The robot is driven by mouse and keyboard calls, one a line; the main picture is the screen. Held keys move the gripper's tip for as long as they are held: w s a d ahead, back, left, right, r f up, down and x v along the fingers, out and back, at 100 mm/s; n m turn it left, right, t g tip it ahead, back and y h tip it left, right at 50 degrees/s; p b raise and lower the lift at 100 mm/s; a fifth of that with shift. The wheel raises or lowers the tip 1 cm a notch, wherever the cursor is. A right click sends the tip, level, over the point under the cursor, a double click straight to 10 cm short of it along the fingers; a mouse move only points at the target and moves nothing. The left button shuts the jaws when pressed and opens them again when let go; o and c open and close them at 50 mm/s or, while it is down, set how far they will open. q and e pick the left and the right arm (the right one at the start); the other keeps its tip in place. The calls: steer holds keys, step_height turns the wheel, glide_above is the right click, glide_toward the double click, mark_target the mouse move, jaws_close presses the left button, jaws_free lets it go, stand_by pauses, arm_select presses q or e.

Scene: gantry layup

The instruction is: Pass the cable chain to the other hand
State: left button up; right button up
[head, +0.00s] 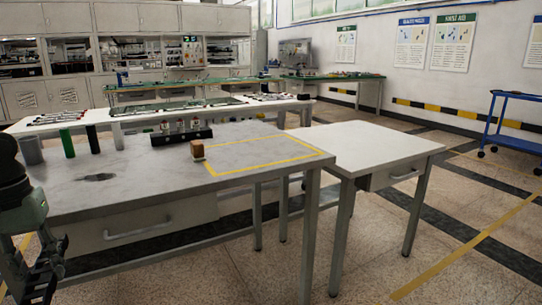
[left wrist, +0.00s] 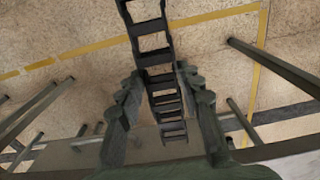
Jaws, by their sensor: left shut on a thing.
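The cable chain (left wrist: 154,59) is a black, ladder-like strip of links in the left wrist view. It runs from the top edge down between the fingers of my left gripper (left wrist: 160,82). The left gripper is shut on it, and the chain extends beyond the fingertips over the floor. In the head view my left gripper (head: 46,262) is at the lower left, in front of the grey table's near edge. The chain is hard to tell from the dark gripper parts there. My right gripper shows in neither view.
The grey table (head: 130,200) has a yellow-outlined area and carries a brown block (head: 197,149), a black rack (head: 181,137) and several upright cylinders (head: 67,143). A white side table (head: 365,148) adjoins at right. A blue cart (head: 515,125) stands far right, with open floor before it.

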arm_select(q)
steer(key=s+a+f+n, duration=0.1)
steer(key=s+a+f, duration=0.1)
steer(key=s+f, duration=0.2)
steer(key=shift+s+a+f+n, duration=0.15)
steer(key=shift+s+f+n, duration=0.15)
steer(key=shift+f+n, duration=0.15)
steer(key=shift+f, duration=0.15)
steer(key=shift+w+d, duration=0.1)
steer(key=shift+d, duration=0.15)
